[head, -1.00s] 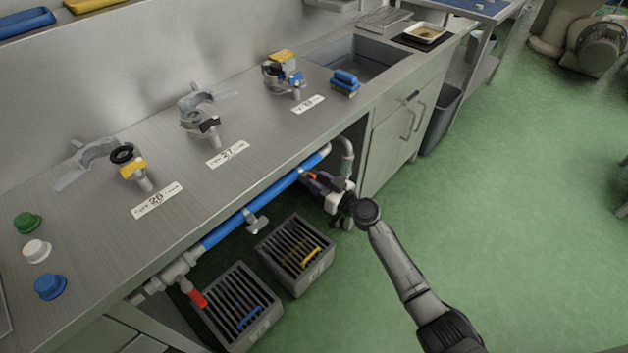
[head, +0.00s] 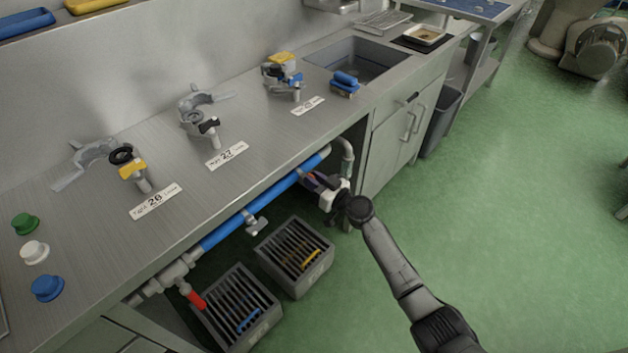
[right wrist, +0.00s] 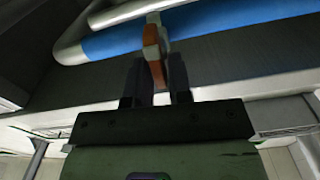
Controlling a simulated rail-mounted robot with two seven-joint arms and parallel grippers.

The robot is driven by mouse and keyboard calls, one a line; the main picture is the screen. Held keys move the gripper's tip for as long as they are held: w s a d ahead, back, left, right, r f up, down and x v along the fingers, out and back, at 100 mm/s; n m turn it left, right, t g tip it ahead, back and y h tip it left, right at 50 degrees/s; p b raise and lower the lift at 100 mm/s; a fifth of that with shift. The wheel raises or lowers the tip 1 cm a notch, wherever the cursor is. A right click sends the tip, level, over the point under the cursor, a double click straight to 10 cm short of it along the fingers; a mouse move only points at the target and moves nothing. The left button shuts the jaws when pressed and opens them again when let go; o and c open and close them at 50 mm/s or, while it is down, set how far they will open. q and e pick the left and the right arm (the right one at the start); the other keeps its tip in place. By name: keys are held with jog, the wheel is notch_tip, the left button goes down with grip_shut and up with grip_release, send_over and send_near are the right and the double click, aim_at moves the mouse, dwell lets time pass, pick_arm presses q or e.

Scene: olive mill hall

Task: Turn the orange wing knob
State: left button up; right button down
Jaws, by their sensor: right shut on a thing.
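The orange wing knob (right wrist: 154,50) hangs below the blue pipe in the right wrist view, with a grey stem above it. My right gripper (right wrist: 157,78) is shut on the knob, one dark finger on each side of its lower part. In the head view my right gripper (head: 314,181) is under the worktop's front edge, by the right end of the blue pipe (head: 262,202). The knob is hidden there. My left gripper is not in view.
A grey handle (head: 257,226) and a red handle (head: 196,300) hang from the pipework to the left. Two slatted grey crates stand below. The worktop (head: 90,240) carries several clamp fittings and coloured knobs. Green floor (head: 500,210) to the right is clear.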

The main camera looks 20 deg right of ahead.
jog(key=shift+m, duration=0.4)
jog(key=m, duration=0.1)
jog(key=m+b, duration=0.1)
jog(key=shift+w+d+f+m, duration=0.1)
jog(key=shift+d+f+m, duration=0.1)
jog(key=shift+m, duration=0.2)
jog(key=m+b, duration=0.1)
jog(key=m, duration=0.1)
jog(key=shift+w+d+m, duration=0.1)
jog(key=shift+m, duration=0.3)
jog(key=m, duration=0.5)
jog(key=shift+d+f, duration=0.15)
jog(key=shift+d, duration=0.05)
jog(key=m, duration=0.3)
jog(key=shift+w+f+m, duration=0.1)
jog(key=shift+f+m, duration=0.1)
jog(key=shift+m, duration=0.1)
jog(key=shift+f+m+p, duration=0.1)
jog(key=shift+m+p, duration=0.35)
jog(key=shift+m, duration=0.45)
jog(key=shift+f, duration=0.1)
